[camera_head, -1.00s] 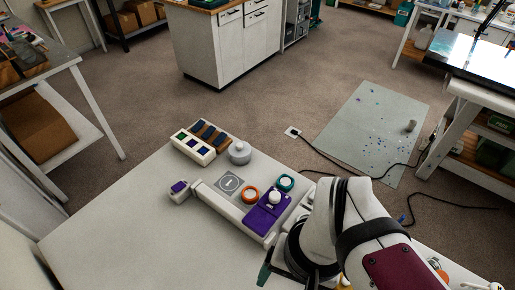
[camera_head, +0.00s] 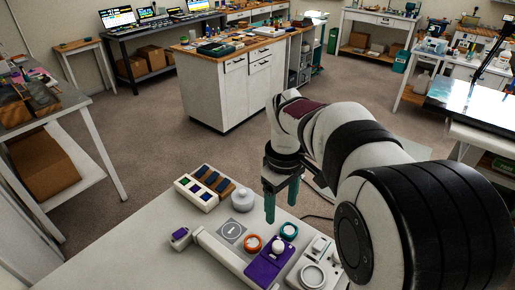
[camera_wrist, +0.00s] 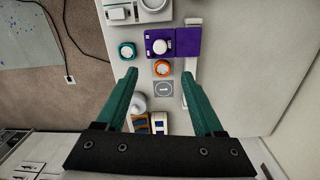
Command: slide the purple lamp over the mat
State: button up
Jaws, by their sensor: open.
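The purple lamp (camera_head: 262,270) is a flat purple block with a white round knob (camera_head: 278,247), set against a long white rail (camera_head: 220,255) on the white table. It also shows in the wrist view (camera_wrist: 187,42).
An orange-ringed dish (camera_head: 253,243) sits between lamp and mat, with a teal-ringed dish (camera_head: 289,230) near it. A grey lidded pot (camera_head: 242,200) and a white rack of coloured blocks (camera_head: 195,194) stand behind the mat. A white device (camera_head: 303,275) stands right of the lamp. The table's left front is clear.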

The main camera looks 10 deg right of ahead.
aim_at(278, 244)
notch_tip(278, 244, down, 15)
jog(key=shift+w+d+f, duration=0.1)
jog(key=shift+d+f, duration=0.05)
jog(key=shift+f, duration=0.05)
jog(key=shift+c, duration=0.2)
grip_shut()
jog(key=shift+w+r, duration=0.1)
dwell(1.1)
